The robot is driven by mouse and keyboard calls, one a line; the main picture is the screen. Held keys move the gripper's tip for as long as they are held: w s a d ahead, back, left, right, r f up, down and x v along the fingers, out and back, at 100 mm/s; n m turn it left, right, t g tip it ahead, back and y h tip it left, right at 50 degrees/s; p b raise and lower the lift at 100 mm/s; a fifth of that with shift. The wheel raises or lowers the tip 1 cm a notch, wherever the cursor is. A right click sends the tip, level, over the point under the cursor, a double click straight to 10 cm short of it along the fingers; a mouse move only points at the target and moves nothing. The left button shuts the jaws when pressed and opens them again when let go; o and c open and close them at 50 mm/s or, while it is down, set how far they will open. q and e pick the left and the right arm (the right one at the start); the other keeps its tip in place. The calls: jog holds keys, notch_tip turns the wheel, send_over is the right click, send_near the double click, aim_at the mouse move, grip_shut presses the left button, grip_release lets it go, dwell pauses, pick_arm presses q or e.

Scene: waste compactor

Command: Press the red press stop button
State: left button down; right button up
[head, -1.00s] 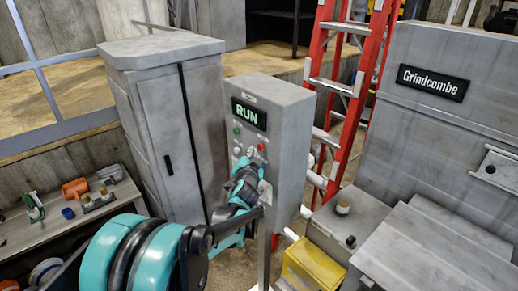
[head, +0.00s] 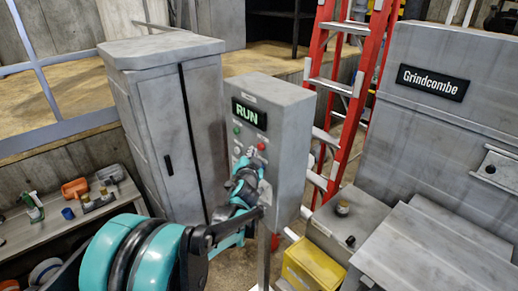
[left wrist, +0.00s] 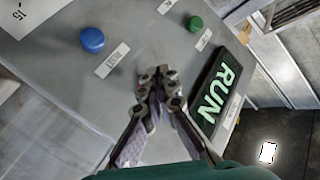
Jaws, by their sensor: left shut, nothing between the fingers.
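The grey control box (head: 280,135) stands in the middle of the head view, with a lit green RUN display (head: 249,115) that also shows in the left wrist view (left wrist: 221,98). The red press stop button (head: 261,146) is on its front, below the display and to the right of a green button (head: 237,129). My left gripper (head: 251,153) is shut and empty, its fingertips close to the red button. In the left wrist view the shut fingertips (left wrist: 157,76) cover most of the button's area; contact cannot be told. My right gripper is not in view.
A blue button (left wrist: 92,40) and the green button (left wrist: 195,23) sit on the same panel, apart from the fingertips. A tall grey cabinet (head: 165,130) stands left of the box. A red ladder (head: 357,85), yellow bin (head: 313,264) and grey compactor (head: 425,115) are at the right.

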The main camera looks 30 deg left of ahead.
pick_arm(q)
jog(key=shift+w, duration=0.15)
jog(key=shift+w+d, duration=0.15)
jog(key=shift+w, duration=0.05)
jog(key=shift+w+d+b, duration=0.2)
jog(key=shift+w+b, duration=0.1)
jog(key=shift+w, duration=0.2)
dwell(0.7)
jog(key=shift+s, duration=0.1)
jog(key=shift+s+a, duration=0.35)
jog(key=shift+s, duration=0.45)
jog(key=s, duration=0.1)
jog(key=s+a, duration=0.1)
jog(key=s, duration=0.1)
jog(key=s+a, duration=0.1)
jog(key=shift+s, duration=0.3)
